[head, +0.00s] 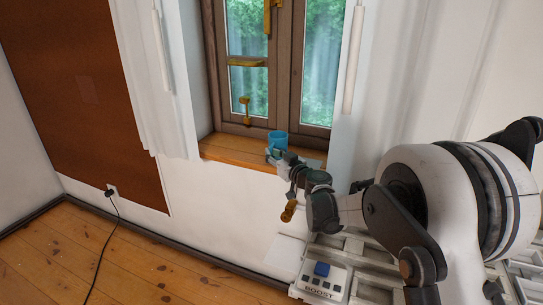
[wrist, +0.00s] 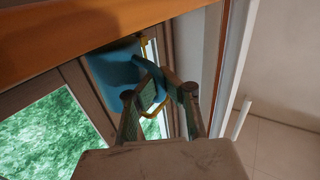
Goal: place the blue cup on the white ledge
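The blue cup (head: 278,140) is upright at the window, at or just above the wooden sill. I cannot tell whether its base touches the sill. In the wrist view the cup (wrist: 112,68) shows upside down beside the wooden edge. My gripper (head: 274,155) is in front of the cup. In the wrist view its fingertips (wrist: 157,70) come close together at the cup's side, and they look shut on that side; the exact contact is hidden. A pale flat surface (head: 314,163), perhaps the white ledge, lies on the sill's right part, partly behind my arm.
The wooden sill (head: 225,151) is clear left of the cup. Behind stands the closed window with a yellow handle (head: 244,108). White curtains hang on both sides. A box marked BOOST (head: 320,283) is below my arm. A black cable (head: 103,245) runs over the floor at left.

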